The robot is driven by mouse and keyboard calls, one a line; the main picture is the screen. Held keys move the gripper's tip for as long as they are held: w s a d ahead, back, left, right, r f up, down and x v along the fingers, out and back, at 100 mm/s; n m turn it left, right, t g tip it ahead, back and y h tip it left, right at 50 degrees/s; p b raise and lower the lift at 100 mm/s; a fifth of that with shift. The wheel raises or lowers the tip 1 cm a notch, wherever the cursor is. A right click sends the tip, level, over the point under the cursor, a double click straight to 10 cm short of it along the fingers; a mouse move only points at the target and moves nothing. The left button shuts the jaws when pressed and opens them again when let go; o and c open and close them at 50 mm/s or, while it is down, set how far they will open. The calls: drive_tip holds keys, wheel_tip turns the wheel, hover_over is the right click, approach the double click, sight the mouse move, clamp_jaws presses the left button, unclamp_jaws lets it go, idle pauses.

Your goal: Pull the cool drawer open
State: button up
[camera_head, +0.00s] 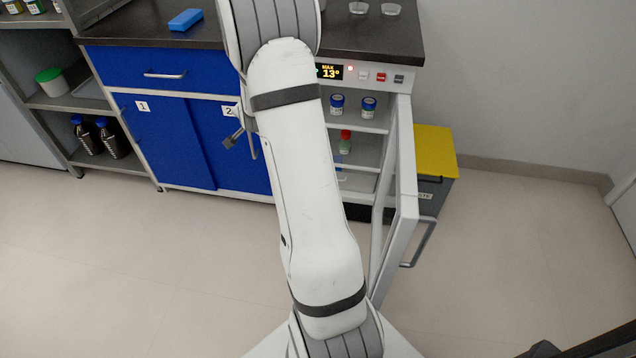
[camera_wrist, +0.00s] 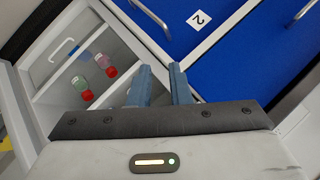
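The cool unit stands open under the right end of the counter, its display (camera_head: 330,72) reading "MAX 13°". A pale drawer front with a white handle (camera_wrist: 62,50) sits inside it, beyond the red-capped bottles' shelf in the tilted wrist view. In the head view, the drawer front (camera_head: 355,182) is low in the unit and partly hidden by my arm. It looks closed. My gripper (camera_wrist: 160,70) is open with nothing between its fingers. It is in front of the cabinet, to one side of the drawer handle. In the head view my arm mostly hides it.
The cool unit's door (camera_head: 400,215) is swung open on the right. A yellow-topped box (camera_head: 435,150) stands beyond it. Blue-capped jars (camera_head: 368,106) and red-capped bottles (camera_wrist: 106,66) stand on shelves. Blue cupboard doors (camera_head: 165,140) are to the left. The floor in front is clear.

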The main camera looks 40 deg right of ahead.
drive_tip(key=d+f+m+h+b, duration=0.1)
drive_tip(key=d+f+m+b, duration=0.15)
drive_tip(key=d+f, duration=0.4)
drive_tip(key=w+d+f+m+t+h+b, duration=0.1)
drive_tip(key=d+f+m+h+b, duration=0.2)
drive_tip(key=f, duration=0.7)
drive_tip(key=d+f+m+b, duration=0.2)
drive_tip(key=d+f+b, duration=0.25)
drive_tip(key=f, duration=0.45)
drive_tip(key=s+d+f+m+h+b, duration=0.25)
drive_tip(key=s+d+f, duration=0.2)
drive_tip(key=f, duration=0.45)
drive_tip(key=s+d+f+m+h+b, duration=0.25)
drive_tip(key=d+f+b, duration=0.2)
drive_tip(key=f, duration=0.55)
drive_tip(key=b+x, duration=0.2)
drive_tip(key=x, duration=0.6)
drive_tip(key=shift+s+d+m, duration=0.15)
drive_tip(key=shift+s+m, duration=0.05)
drive_tip(key=shift+m, duration=0.15)
drive_tip(key=shift+r, duration=0.1)
clamp_jaws()
